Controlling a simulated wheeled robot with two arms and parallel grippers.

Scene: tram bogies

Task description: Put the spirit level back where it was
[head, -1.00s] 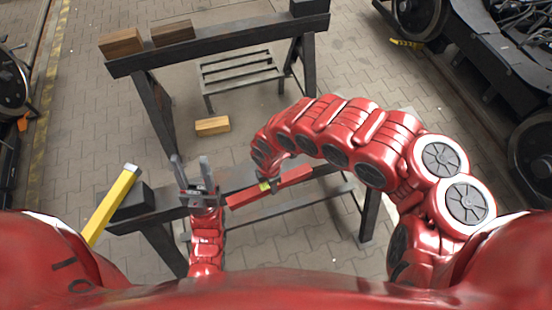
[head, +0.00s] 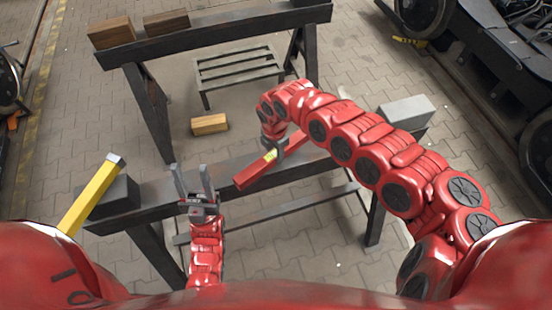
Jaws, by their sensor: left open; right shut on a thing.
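The spirit level (head: 251,172) is a red bar with a yellow-green vial near its middle. My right gripper (head: 275,150) is shut on it close to the vial, its arm arching in from the right. The level appears over the beam of the near trestle (head: 232,178), its left end pointing toward the lower left; I cannot tell whether it touches the beam. My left gripper (head: 191,172) is open and empty, fingers pointing away from me, left of the level and in front of the near beam.
A yellow bar with a grey end (head: 92,195) leans beside a dark block (head: 118,197) at the near beam's left end. A grey block (head: 406,109) sits at its right end. The far trestle (head: 220,32) carries wooden blocks. Another wooden block (head: 209,124) lies on the paving.

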